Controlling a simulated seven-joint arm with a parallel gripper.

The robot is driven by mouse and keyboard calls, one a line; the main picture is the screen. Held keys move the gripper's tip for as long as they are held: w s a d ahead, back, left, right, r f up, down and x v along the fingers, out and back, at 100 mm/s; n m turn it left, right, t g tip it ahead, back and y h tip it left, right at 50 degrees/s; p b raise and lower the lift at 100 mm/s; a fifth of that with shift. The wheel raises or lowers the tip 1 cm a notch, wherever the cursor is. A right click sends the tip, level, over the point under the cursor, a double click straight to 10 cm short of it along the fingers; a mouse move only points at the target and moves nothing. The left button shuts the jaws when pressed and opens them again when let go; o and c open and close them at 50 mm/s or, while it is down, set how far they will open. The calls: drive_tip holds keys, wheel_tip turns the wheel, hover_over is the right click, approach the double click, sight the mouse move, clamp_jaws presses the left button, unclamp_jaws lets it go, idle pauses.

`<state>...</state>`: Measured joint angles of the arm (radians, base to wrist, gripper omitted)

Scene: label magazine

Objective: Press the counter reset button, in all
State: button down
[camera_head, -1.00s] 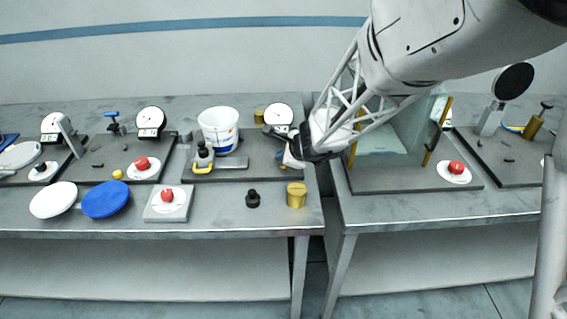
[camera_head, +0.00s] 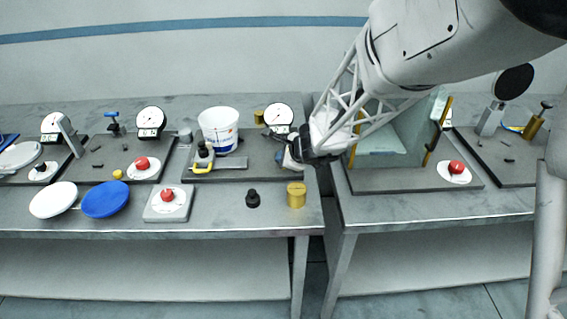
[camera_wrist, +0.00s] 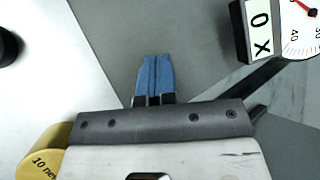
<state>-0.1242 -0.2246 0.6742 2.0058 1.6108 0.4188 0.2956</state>
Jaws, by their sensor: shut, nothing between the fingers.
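My gripper (camera_head: 288,160) is over the right end of the middle grey board, below the rightmost dial on the left table. In the wrist view its blue fingertips (camera_wrist: 155,78) are together and empty, above a plain grey surface. The dial (camera_head: 278,114) has a small counter window under it; in the wrist view the counter window (camera_wrist: 261,30) reads 0 with an X mark, up and right of the fingertips, apart from them. No button is labelled as the counter reset, so I cannot tell which one it is. My gripper hides part of the board.
Red buttons stand on a grey box (camera_head: 156,215), on the left board and on the right table. A white tub (camera_head: 237,117), a yellow-and-black tool (camera_head: 203,159), a black knob (camera_head: 253,199) and a brass weight (camera_head: 297,196) are nearby. The front table strip between box and knob is clear.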

drive_tip(key=shift+r, duration=0.15)
idle(0.4)
drive_tip(key=shift+r, duration=0.75)
drive_tip(key=shift+r, duration=2.45)
drive_tip(key=s+d+r+n+g+h, duration=0.1)
drive_tip(key=s+d+r+n, duration=0.3)
drive_tip(key=s, duration=0.5)
drive_tip(key=s+d+r+n+g, duration=0.1)
drive_tip(key=s+r+n, duration=0.4)
drive_tip(key=s+n, duration=0.25)
drive_tip(key=s+d+r+n+g+h, duration=0.1)
drive_tip(key=s+d+n+h, duration=0.1)
drive_tip(key=s+d, duration=0.3)
drive_tip(key=s+d+r+n+g+h, duration=0.1)
drive_tip(key=s+d+n+h, duration=0.2)
drive_tip(key=s, duration=1)
drive_tip(key=d+n, duration=0.2)
drive_tip(key=shift+d, duration=0.3)
